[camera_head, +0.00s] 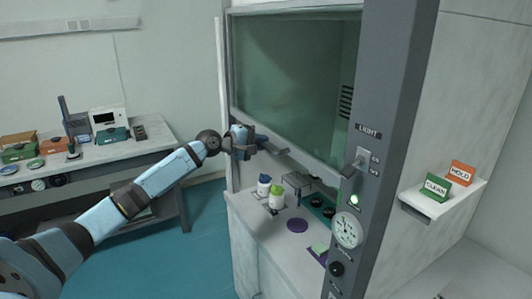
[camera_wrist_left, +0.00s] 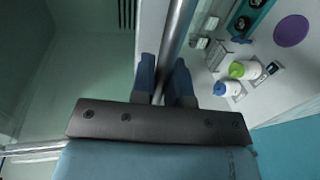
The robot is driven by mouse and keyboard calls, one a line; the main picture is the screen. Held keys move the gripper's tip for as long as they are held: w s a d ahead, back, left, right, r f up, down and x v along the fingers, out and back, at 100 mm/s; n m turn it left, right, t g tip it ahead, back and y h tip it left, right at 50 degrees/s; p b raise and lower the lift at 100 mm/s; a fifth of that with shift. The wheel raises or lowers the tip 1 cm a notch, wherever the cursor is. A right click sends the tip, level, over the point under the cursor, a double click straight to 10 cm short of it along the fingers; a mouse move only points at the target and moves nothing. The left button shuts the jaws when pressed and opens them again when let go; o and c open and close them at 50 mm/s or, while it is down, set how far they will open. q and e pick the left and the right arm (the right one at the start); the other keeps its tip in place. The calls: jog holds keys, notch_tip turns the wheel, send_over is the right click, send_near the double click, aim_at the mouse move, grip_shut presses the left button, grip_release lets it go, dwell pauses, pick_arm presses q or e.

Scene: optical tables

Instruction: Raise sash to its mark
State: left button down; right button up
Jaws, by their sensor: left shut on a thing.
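The fume hood's glass sash (camera_head: 290,75) is partly raised, with an open gap between its lower edge and the work surface. A bar handle (camera_head: 278,148) runs along the sash's lower edge. My left gripper (camera_head: 258,141) is at the left part of this handle. In the left wrist view my left gripper (camera_wrist_left: 168,85) has its two blue fingers on either side of the metal bar (camera_wrist_left: 178,40), shut on it. The sash glass also shows in the left wrist view (camera_wrist_left: 75,60). I cannot make out a height mark. My right gripper is not in view.
Bottles (camera_head: 277,197), a purple disc (camera_head: 297,225) and a green rack (camera_head: 318,207) stand on the hood's work surface. The grey post (camera_head: 385,130) carries a light switch and a gauge (camera_head: 347,229). A side bench (camera_head: 95,155) with instruments stands at left. Floor between is clear.

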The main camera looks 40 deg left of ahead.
pick_arm(q)
jog(key=shift+r, duration=0.5)
jog(key=c, duration=1.4)
grip_release()
jog(key=shift+f, duration=0.1)
